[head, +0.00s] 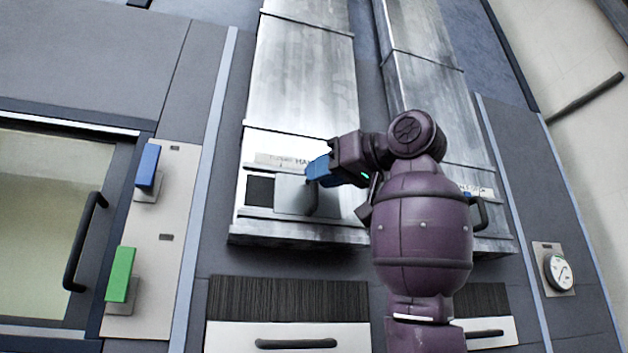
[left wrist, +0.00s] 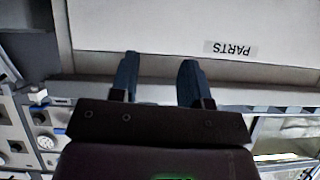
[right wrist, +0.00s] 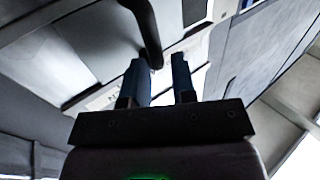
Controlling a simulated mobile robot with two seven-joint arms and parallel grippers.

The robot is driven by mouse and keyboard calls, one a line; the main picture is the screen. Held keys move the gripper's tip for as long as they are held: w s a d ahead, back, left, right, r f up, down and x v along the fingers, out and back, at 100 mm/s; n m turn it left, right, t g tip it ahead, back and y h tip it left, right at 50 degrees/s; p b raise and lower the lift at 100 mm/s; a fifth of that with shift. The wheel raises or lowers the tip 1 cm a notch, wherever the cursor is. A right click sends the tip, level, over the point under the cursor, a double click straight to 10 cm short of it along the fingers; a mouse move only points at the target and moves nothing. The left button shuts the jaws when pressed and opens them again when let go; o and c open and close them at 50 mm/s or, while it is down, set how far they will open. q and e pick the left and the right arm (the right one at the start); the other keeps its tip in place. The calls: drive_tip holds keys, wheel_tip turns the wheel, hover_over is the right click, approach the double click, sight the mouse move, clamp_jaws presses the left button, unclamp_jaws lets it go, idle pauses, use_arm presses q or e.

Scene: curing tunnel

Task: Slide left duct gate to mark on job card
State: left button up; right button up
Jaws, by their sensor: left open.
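The left duct (head: 305,75) rises in the head view, with a partly hidden label (head: 282,160) on its lower front. Below the label is a pale sliding gate (head: 291,190) with a dark slot (head: 260,190) showing at its left. The gate has a dark upright handle (head: 312,200). My right gripper (head: 317,170) is at the upper part of this handle. In the right wrist view a dark bar (right wrist: 150,35) reaches to between or just behind the fingertips; contact is unclear. My left gripper (left wrist: 158,75) is open and empty in the left wrist view. I cannot make out a job card.
A right duct (head: 435,100) stands behind my right arm, with its own handle (head: 480,213). Blue (head: 148,166) and green (head: 121,274) levers and a door handle (head: 85,240) are at left. A gauge (head: 558,272) is at right. A PARTS label (left wrist: 231,49) faces my left wrist.

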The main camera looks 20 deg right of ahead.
drive_tip(key=b+v, duration=0.1)
drive_tip(key=v, duration=0.7)
drive_tip(key=shift+b, duration=0.35)
